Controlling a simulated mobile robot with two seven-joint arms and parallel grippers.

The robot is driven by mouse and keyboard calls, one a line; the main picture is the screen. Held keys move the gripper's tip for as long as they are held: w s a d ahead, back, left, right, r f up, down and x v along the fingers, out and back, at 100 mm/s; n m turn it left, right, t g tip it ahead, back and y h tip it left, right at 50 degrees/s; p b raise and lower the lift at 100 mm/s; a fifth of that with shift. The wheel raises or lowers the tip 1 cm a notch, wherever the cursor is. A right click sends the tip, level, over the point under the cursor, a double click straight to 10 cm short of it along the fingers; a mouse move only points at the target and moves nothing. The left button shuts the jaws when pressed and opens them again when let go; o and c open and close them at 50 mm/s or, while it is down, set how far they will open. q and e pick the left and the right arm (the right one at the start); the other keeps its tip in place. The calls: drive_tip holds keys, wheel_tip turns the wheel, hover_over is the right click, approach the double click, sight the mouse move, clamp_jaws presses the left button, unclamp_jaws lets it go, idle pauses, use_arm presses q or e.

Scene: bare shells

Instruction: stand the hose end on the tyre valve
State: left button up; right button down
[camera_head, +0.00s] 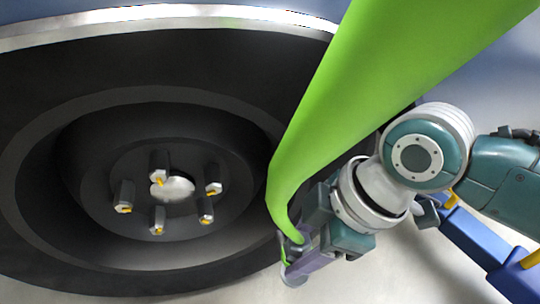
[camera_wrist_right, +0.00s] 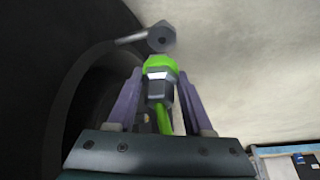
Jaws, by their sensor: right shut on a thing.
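The black tyre (camera_head: 60,255) and its dark wheel fill the left of the head view. The green hose (camera_head: 345,110) runs from the top right down to my right gripper (camera_head: 297,255), beside the tyre's right edge. In the right wrist view, the purple fingers of the right gripper (camera_wrist_right: 158,98) are shut on the hose end (camera_wrist_right: 159,66), green with a pale metal part. Just beyond it is a grey hex-ended piece (camera_wrist_right: 161,37) with a thin stem running left, apparently the tyre valve. I cannot tell whether they touch. My left gripper is out of view.
Several lug bolts (camera_head: 158,165) ring the wheel's centre. A silver arch edge (camera_head: 160,14) of a blue body curves above the tyre. A blue bar with yellow parts (camera_head: 470,232) lies at the right. Pale floor (camera_head: 400,275) is clear below.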

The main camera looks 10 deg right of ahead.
wheel_tip(320, 180, down, 5)
drive_tip(key=b, duration=0.3)
drive_tip(key=shift+f+b, duration=0.1)
drive_tip(key=shift+b, duration=0.2)
drive_tip(key=shift+r, duration=0.2)
drive_tip(key=shift+f, duration=0.15)
drive_tip(key=shift+c, duration=1.5)
unclamp_jaws()
